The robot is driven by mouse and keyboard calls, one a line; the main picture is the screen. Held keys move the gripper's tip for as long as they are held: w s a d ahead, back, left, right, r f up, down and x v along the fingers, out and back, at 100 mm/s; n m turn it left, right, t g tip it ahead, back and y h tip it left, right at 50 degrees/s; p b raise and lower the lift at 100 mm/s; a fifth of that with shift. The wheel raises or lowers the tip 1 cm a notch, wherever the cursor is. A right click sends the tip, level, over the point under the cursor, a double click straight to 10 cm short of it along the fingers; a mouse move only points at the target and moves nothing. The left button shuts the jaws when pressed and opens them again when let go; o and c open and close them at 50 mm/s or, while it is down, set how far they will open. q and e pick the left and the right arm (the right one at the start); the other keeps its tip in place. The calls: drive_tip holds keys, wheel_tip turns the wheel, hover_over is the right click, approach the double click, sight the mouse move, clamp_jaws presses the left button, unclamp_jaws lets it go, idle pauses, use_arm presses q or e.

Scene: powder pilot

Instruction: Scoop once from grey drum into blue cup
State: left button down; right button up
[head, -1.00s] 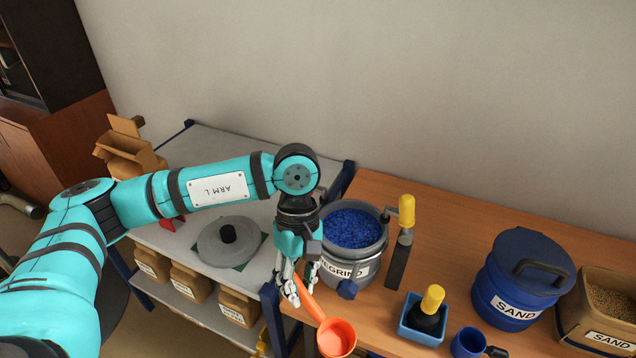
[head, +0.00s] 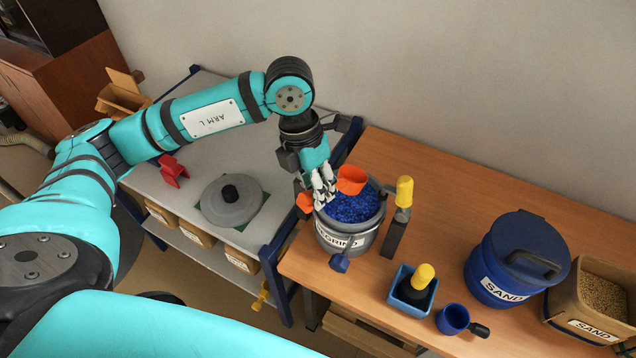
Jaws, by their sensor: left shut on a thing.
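The grey drum (head: 341,240), labelled REGRIND, stands open on the wooden table's left end, filled with blue granules (head: 354,207). My left gripper (head: 325,191) is shut on the orange scoop (head: 352,179). The scoop's bowl is over the drum's back rim area, above the granules, and its handle end shows left of the fingers. Whether the bowl touches the granules or holds any, I cannot tell. The blue cup (head: 453,319) with a dark handle stands near the table's front edge; its inside looks dark. My right gripper is not in view.
A yellow-handled tool (head: 396,234) stands right of the drum. A blue box (head: 405,299) holds a yellow-topped tool. A blue SAND drum (head: 508,268) and an open SAND box (head: 590,298) stand at right. A grey lid (head: 232,203) lies on the left bench.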

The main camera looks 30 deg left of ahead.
sight(331, 216)
use_arm(q)
drive_tip(key=shift+a+f+b, duration=0.1)
drive_tip(key=shift+b, duration=0.25)
drive_tip(key=shift+w+g+p, duration=0.15)
drive_tip(key=shift+g+p, duration=0.25)
drive_tip(key=shift+p, duration=0.1)
drive_tip(key=shift+w+d+f+g+y+p, duration=0.2)
drive_tip(key=shift+w+d+g+y+p, duration=0.2)
drive_tip(key=shift+g, duration=0.3)
drive_tip(key=shift+w+f+g, duration=0.25)
drive_tip(key=shift+w+g, duration=0.05)
drive_tip(key=shift+w+d+f+b, duration=0.1)
drive_tip(key=shift+w+f+b, duration=0.1)
drive_tip(key=shift+f+b, duration=0.75)
drive_tip(key=f+b, duration=0.1)
drive_tip(key=w+f+b, duration=0.1)
drive_tip(key=f, duration=0.1)
drive_tip(key=shift+d+f+b, duration=0.15)
drive_tip(key=shift+f+b, duration=0.15)
drive_tip(key=shift+w+d+f+b, duration=0.2)
drive_tip(key=shift+w+f+b, duration=0.25)
drive_tip(key=shift+b, duration=0.1)
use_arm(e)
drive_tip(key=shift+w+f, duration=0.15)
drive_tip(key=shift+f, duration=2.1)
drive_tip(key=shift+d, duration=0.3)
